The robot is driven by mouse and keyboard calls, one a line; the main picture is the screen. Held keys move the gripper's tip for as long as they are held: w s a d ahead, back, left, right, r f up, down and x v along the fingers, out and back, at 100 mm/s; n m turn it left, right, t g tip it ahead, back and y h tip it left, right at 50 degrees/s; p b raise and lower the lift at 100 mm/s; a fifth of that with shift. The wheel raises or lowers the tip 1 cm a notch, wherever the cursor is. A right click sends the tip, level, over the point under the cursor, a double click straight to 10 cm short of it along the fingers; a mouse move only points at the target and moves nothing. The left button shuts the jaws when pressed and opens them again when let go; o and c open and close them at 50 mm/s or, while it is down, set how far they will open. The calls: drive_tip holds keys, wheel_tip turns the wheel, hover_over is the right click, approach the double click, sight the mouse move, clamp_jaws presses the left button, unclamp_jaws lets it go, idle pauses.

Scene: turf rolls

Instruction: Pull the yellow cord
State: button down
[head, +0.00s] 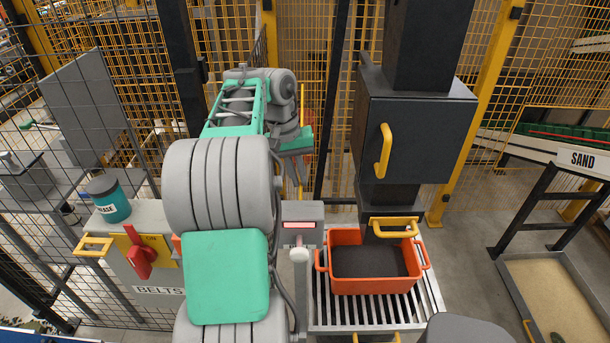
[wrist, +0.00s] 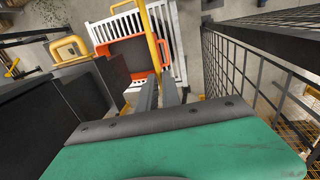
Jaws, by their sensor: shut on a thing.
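The yellow cord (wrist: 152,38) shows in the wrist view as a thin yellow strip running down from the top edge to my fingertips. My gripper (wrist: 160,80) is shut on it, with its two grey fingers close together around the strip. In the head view a short upright stretch of the cord (head: 303,101) shows beside my arm. My gripper (head: 299,184) points down there, left of the dark cabinet. The exact contact is small and partly hidden by the fingers.
A dark cabinet (head: 415,140) with a yellow handle stands right of my gripper. Below it, an orange crate (head: 372,285) with dark contents sits on a white slatted stand (head: 432,300). Wire fencing (wrist: 250,75) runs close on the wrist view's right.

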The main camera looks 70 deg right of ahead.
drive_tip(key=c, duration=1.5)
unclamp_jaws()
drive_tip(key=shift+f, duration=0.1)
drive_tip(key=r+p, duration=0.1)
drive_tip(key=r, duration=0.1)
drive_tip(key=w+r+p, duration=0.1)
drive_tip(key=r+p, duration=0.1)
drive_tip(key=r, duration=0.1)
drive_tip(key=r+p, duration=0.1)
drive_tip(key=r, duration=0.1)
drive_tip(key=shift+w+a+r, duration=0.25)
drive_tip(key=shift+r, duration=0.1)
